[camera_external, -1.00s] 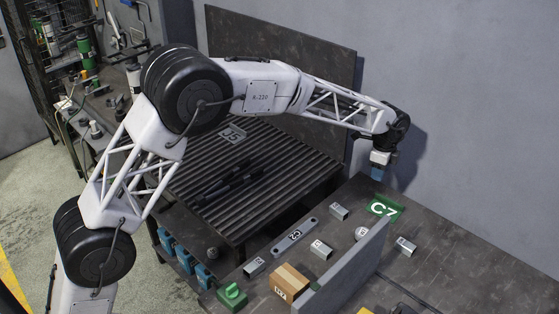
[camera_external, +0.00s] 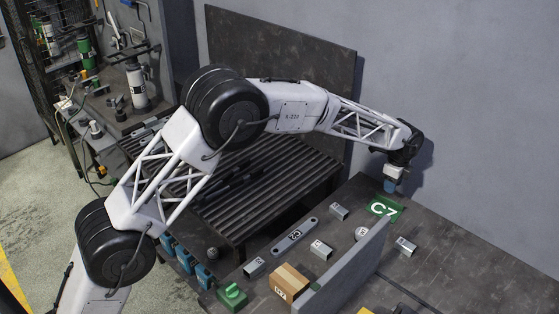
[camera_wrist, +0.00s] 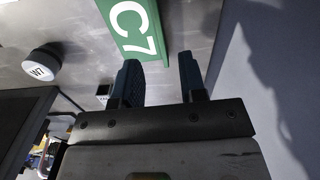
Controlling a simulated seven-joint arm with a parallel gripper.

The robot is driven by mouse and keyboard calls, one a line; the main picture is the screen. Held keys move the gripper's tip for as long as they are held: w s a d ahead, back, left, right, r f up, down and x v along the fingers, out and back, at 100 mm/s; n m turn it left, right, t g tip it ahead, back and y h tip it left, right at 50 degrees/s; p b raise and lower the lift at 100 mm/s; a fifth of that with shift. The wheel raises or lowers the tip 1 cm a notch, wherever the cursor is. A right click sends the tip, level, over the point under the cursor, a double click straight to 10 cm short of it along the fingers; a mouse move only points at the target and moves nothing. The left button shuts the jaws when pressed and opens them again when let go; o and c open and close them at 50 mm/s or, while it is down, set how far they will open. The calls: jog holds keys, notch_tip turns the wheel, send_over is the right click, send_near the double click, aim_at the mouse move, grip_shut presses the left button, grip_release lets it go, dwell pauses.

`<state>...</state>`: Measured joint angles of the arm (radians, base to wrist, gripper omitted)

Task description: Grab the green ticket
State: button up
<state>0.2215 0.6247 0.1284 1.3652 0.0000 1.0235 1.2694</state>
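The green ticket (camera_external: 384,208), marked "C7" in white, lies flat on the dark table near the wall. In the wrist view the ticket (camera_wrist: 135,28) shows at the top, just beyond the fingertips, its far part cut off by the frame. My gripper (camera_external: 390,186) is above and behind the ticket, close to its far edge in the external view. In the wrist view my gripper (camera_wrist: 160,75) has its two dark blue fingers apart, with empty space between them. They appear apart from the ticket.
A grey upright panel (camera_external: 345,268) stands on the table near the ticket. Several small grey brackets, such as one left of the ticket (camera_external: 339,211), lie around. A cardboard box (camera_external: 289,283) and a green block (camera_external: 232,296) sit at the front. The wall (camera_external: 460,120) is close behind.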

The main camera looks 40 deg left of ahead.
aim_at(390, 200)
jog(key=shift+f, duration=0.95)
jog(key=shift+d+f, duration=0.1)
jog(key=shift+f, duration=2.55)
grip_shut()
